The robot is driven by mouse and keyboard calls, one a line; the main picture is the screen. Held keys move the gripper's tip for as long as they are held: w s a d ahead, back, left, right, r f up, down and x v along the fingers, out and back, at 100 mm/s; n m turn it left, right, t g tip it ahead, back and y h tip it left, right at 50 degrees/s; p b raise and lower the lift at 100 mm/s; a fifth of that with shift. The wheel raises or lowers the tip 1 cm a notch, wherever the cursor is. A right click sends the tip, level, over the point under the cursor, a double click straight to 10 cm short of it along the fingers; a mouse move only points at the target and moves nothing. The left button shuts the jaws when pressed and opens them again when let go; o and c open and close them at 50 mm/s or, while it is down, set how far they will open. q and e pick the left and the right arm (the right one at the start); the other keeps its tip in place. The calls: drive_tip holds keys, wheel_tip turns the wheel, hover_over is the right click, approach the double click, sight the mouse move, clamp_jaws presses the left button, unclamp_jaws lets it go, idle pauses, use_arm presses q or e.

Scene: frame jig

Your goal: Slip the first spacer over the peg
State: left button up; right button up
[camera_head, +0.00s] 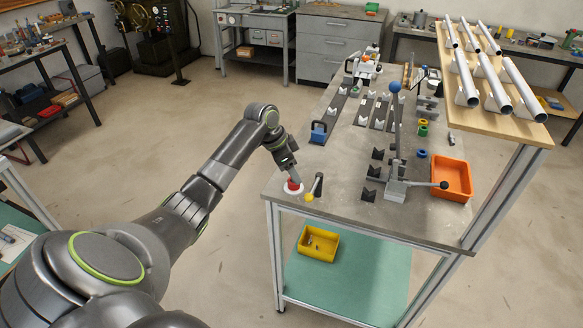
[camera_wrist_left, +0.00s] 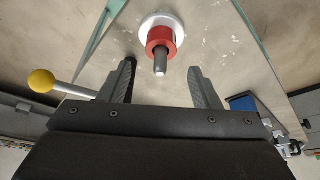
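A red spacer (camera_head: 293,186) sits around an upright grey peg (camera_wrist_left: 160,63) on a round white base (camera_head: 292,191) at the table's near left corner. In the left wrist view the red spacer (camera_wrist_left: 161,40) is low on the peg against the white base (camera_wrist_left: 161,20), and the peg's tip sticks out of it. My left gripper (camera_head: 290,173) is just above the peg, pointing down. In the left wrist view its fingers (camera_wrist_left: 162,67) are open, one on each side of the peg, with nothing between them gripped. My right gripper is not in view.
A yellow-knobbed lever (camera_head: 314,187) stands right beside the base. A blue-knobbed upright lever (camera_head: 395,110), V-blocks (camera_head: 370,173), a green ring (camera_head: 423,129), a blue ring (camera_head: 421,154) and an orange bin (camera_head: 452,178) are farther right. A tube rack (camera_head: 500,122) overhangs the right side.

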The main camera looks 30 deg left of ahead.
use_arm(q)
drive_tip(key=b+v, duration=0.2)
drive_tip(key=v, duration=1.5)
drive_tip(key=shift+r, duration=0.15)
drive_tip(key=shift+s, duration=0.1)
